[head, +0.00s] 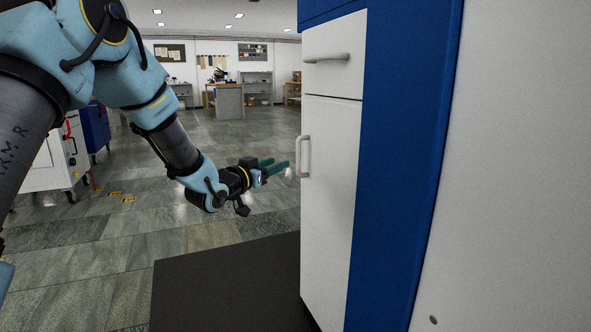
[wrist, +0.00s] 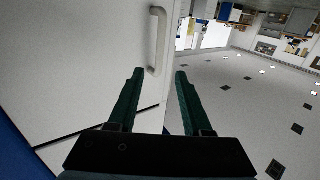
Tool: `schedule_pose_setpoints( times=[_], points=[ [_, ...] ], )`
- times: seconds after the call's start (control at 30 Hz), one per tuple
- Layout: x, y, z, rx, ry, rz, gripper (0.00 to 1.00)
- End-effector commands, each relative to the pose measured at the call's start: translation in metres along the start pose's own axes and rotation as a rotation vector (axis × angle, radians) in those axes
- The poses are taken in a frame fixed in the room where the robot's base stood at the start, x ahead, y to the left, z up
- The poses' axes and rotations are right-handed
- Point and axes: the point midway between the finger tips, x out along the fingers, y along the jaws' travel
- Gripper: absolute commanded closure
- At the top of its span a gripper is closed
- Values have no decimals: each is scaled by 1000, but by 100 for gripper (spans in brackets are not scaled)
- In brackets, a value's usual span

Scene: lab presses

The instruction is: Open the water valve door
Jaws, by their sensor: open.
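The white lower door (head: 329,200) is on the blue and white cabinet and looks shut. Its vertical metal handle (head: 304,157) is near the door's left edge. My gripper (head: 283,166) is just left of this handle, open and empty, with its green fingers pointing toward it. In the wrist view the two fingers of my gripper (wrist: 157,72) are spread apart. The handle (wrist: 158,40) stands ahead of them, between their lines, nearer the left finger. I see no contact between the fingers and the handle.
Above the door is a white drawer (head: 334,56) with a horizontal handle. A dark mat (head: 225,285) lies on the tiled floor beside the cabinet. A white cart (head: 55,160) stands at far left. The floor left of the cabinet is mostly clear.

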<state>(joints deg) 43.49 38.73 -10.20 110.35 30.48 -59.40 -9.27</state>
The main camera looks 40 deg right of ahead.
Motion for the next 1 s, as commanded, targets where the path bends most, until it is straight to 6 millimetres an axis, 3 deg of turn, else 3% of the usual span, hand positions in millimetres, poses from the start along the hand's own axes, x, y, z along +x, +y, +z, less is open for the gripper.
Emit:
schedule_pose_setpoints(
  times=[0.6, 1.0],
  points=[
    [94, 0, 0, 2, 2, 2, 50],
    [106, 0, 0, 0, 0, 0, 50]
  ],
)
